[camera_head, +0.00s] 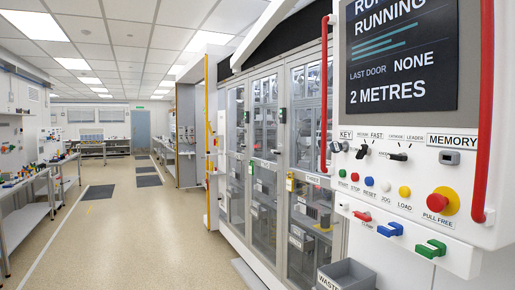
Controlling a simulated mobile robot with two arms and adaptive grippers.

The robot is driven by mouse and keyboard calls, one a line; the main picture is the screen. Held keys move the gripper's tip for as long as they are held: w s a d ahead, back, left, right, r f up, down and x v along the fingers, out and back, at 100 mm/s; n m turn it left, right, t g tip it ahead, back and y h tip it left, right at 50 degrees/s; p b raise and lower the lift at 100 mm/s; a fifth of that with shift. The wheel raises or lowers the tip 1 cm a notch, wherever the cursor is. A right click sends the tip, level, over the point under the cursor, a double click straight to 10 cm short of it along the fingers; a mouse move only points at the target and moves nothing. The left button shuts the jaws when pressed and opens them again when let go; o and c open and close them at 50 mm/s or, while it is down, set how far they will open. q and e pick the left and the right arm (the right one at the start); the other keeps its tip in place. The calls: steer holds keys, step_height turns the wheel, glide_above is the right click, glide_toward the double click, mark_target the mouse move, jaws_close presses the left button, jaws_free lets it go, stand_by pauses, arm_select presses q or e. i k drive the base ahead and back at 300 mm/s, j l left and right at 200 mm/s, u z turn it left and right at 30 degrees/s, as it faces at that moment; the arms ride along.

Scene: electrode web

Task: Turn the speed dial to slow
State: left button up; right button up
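The speed dial is a small black knob (362,149) on the white control panel at the right, below a small label (369,135) on which I can read FAST. Its pointer looks slanted, but it is too small to tell which setting it is on. A second black knob (398,156) sits to its right, under a label ending in LEADER. A key switch (338,147) sits to its left, under KEY. Neither of my grippers shows in the head view.
Below the dial are several coloured push buttons and a red emergency stop (441,201). Red, blue (390,229) and green handles stick out from the panel's lower edge. A red rail (482,100) runs down its right side. A grey bin (347,275) stands below.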

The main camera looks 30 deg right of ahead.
mark_target(364, 149)
steer(key=i+j+z, duration=0.15)
steer(key=i, duration=0.35)
steer(key=i+j+z, duration=0.15)
steer(key=i, duration=0.3)
steer(key=i+j+z, duration=0.1)
steer(key=i, duration=0.4)
